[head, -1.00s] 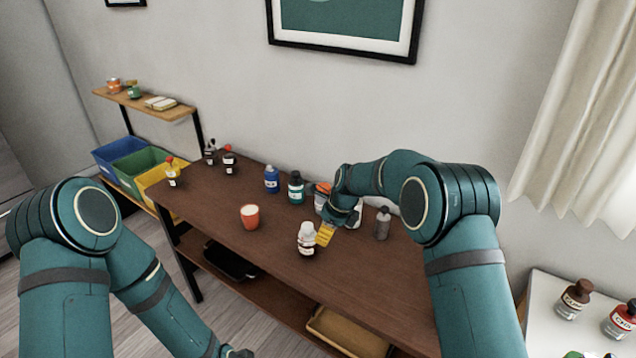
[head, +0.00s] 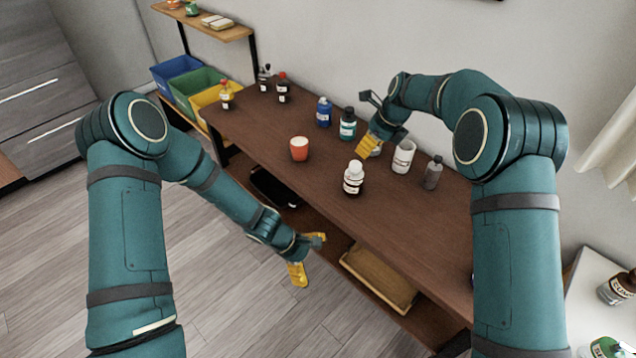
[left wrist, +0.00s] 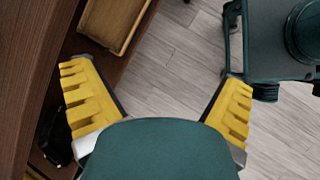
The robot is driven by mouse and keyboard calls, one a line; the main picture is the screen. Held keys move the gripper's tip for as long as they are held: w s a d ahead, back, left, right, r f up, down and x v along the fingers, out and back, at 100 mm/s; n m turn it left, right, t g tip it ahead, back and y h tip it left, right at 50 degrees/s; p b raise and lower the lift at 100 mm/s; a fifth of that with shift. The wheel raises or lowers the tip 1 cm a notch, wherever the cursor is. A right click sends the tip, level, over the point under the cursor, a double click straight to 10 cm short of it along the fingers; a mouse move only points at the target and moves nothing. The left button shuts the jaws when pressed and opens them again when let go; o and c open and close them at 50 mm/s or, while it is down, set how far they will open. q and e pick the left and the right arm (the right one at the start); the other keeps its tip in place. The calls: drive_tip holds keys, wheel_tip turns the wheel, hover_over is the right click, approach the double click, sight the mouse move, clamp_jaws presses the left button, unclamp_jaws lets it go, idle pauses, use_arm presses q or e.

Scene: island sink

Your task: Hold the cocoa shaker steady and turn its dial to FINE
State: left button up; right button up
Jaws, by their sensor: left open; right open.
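No label that I can read marks the cocoa shaker. Likely candidates are a white-capped bottle with a dark label (head: 353,180), upright near the table's front edge, and a white canister (head: 403,157) farther back. My right gripper (head: 369,122) is open above the table, left of the canister and behind the white-capped bottle. Its yellow finger pad partly hides a pale item behind it. My left gripper (head: 305,260) is open and empty in front of the table, lower than its top. Its spread yellow fingers also show in the left wrist view (left wrist: 155,100).
Coloured bins (head: 175,68) stand back left. The tabletop's left-middle is fairly clear.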

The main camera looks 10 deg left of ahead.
use_arm(q)
drive_tip(key=w+d+r+n+t+h, duration=0.1)
drive_tip(key=w+r+n+t+h, duration=0.2)
drive_tip(key=w+n, duration=0.45)
drive_tip(key=n+t, duration=0.4)
drive_tip(key=t, duration=0.1)
approach(354, 179)
drive_tip(key=a+f, duration=0.1)
drive_tip(key=a, duration=0.2)
drive_tip(key=x, duration=1.4)
drive_tip(key=shift+d, duration=0.15)
drive_tip(key=c, duration=1.4)
drive_tip(key=shift+o, duration=0.2)
drive_tip(key=shift+h, duration=0.3)
